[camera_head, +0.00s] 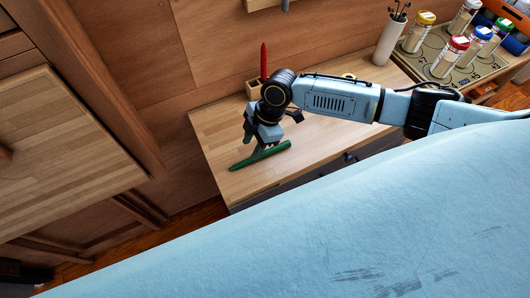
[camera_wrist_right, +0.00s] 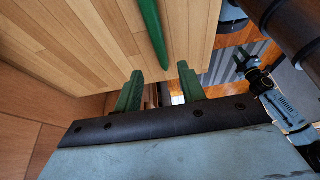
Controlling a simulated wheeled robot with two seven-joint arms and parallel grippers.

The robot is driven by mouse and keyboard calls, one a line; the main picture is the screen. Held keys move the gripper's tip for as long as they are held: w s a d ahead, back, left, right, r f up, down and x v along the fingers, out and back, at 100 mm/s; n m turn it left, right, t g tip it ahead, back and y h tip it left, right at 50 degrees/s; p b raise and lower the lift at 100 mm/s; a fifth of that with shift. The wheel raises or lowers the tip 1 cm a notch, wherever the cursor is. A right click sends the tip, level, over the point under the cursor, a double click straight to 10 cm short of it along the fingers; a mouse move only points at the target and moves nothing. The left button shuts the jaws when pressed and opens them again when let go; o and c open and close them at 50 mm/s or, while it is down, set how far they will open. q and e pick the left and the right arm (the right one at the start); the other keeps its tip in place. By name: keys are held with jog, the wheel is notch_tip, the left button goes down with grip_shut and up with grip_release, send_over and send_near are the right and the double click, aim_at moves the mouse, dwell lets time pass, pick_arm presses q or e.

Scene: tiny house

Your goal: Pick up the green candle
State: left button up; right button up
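The green candle (camera_head: 275,151) lies on its side on the wooden tabletop, near its front left corner. My right gripper (camera_head: 256,147) is low over the candle, with its fingers pointing down at it. In the right wrist view the candle (camera_wrist_right: 152,28) runs down from the top edge, and its tapered end comes to the gap between the fingertips. The right gripper (camera_wrist_right: 160,68) is open there, with a clear gap between its two fingers. I cannot tell whether a finger touches the candle.
A red candle (camera_head: 264,62) stands upright in a small wooden holder (camera_head: 253,88) behind the gripper. A white cylindrical holder (camera_head: 387,44) and a rack of several capped bottles (camera_head: 445,58) stand at the right. The tabletop (camera_head: 325,140) right of the candle is clear.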

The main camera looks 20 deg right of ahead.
aim_at(248, 160)
jog(key=shift+d+x, duration=0.2)
jog(key=shift+x, duration=1.15)
jog(key=shift+d+x, duration=0.2)
jog(key=shift+x, duration=1.2)
jog(key=shift+s+f, duration=0.1)
grip_shut()
